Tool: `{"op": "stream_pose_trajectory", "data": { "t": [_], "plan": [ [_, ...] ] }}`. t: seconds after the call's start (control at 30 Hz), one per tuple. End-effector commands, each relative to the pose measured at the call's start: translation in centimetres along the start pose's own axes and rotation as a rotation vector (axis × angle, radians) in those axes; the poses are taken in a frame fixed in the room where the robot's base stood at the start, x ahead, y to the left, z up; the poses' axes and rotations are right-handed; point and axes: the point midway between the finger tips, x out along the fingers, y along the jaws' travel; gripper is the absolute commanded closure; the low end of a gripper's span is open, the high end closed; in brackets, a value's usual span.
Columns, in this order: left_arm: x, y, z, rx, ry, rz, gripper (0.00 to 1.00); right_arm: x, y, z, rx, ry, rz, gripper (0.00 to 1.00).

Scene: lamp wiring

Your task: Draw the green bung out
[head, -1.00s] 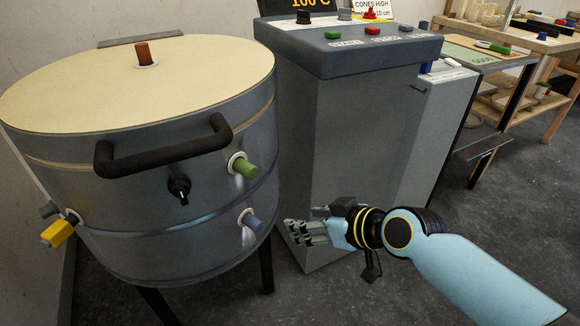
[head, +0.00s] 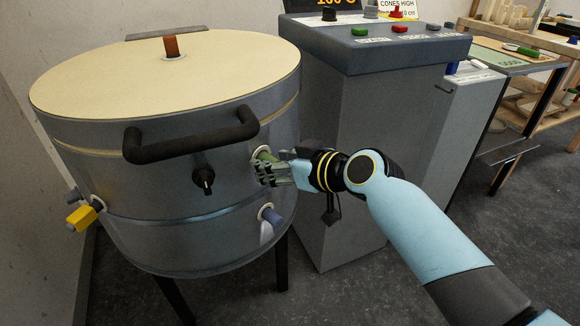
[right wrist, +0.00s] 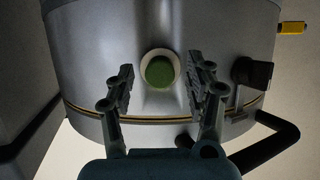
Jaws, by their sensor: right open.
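The green bung (head: 266,155) sticks out of a pale ring on the side of the grey kiln drum (head: 150,190), right of the handle. In the right wrist view its round green end (right wrist: 159,72) faces the camera inside the pale ring. My right gripper (head: 264,172) is open in front of the bung and partly hides it in the head view. In the right wrist view the two fingers (right wrist: 160,95) stand apart, one on each side of the bung, with a gap to it on both sides. My left gripper is in neither view.
A black handle (head: 190,142) and a black knob (head: 203,178) are on the drum left of the bung. A blue bung (head: 270,217) is below, and a brown one (head: 171,46) is on the lid. A yellow-handled valve (head: 82,215) is at left. A grey control cabinet (head: 350,150) stands at right.

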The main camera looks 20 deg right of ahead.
Motion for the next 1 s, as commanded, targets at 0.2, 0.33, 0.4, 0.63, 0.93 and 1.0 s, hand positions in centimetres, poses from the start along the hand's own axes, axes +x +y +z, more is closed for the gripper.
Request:
{"op": "stream_pose_trajectory", "data": {
  "t": [0.2,0.33,0.4,0.63,0.93,1.0],
  "plan": [
    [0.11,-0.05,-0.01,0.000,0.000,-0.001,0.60,0.68,-0.04,-0.03,0.000,0.000,0.000,0.46],
    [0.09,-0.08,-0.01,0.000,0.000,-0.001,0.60,0.66,-0.03,-0.03,0.000,0.000,0.000,0.46],
    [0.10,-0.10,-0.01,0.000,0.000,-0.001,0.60,0.65,-0.03,-0.03,0.000,0.000,0.000,0.51],
    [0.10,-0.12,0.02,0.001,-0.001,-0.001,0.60,0.63,-0.02,-0.03,0.000,0.000,0.000,0.81],
    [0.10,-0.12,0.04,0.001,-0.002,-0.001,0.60,0.63,-0.02,-0.02,0.000,0.000,0.000,0.87],
    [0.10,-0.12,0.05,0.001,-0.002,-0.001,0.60,0.63,-0.02,-0.02,0.000,0.000,0.000,0.96]
  ]
}}
